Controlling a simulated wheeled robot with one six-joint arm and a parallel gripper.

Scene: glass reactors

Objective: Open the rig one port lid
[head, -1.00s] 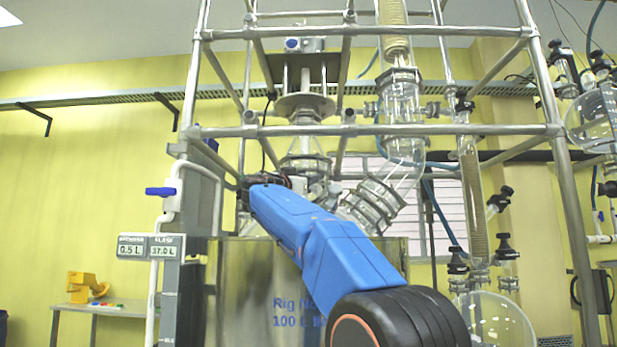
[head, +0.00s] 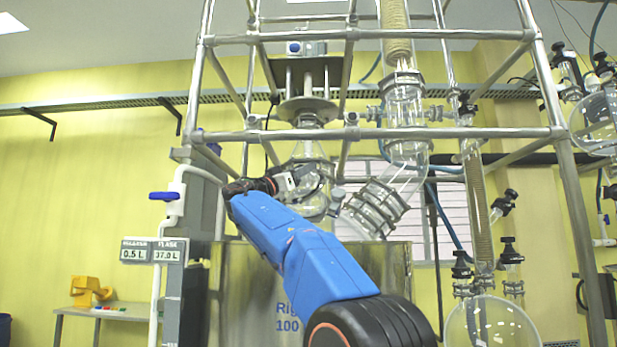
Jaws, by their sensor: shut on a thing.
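The rig one reactor is a glass vessel in a steel jacket (head: 385,262) with "Rig" and "100" in blue on its front. Its glass neck and head (head: 312,150) rise above the jacket under a stirrer drive. My blue arm reaches up across the jacket. My gripper (head: 305,183) is at the glass head, in front of it, left of the angled clamped glass joint (head: 375,208). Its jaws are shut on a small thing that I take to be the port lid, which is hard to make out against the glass. The port opening is not clearly visible.
Steel frame bars (head: 370,133) cross above and around the vessel. A pipe with a blue valve handle (head: 163,196) and a display (head: 153,250) stand at left. A round flask (head: 490,322) is at lower right. A table (head: 115,312) with a yellow object stands far left.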

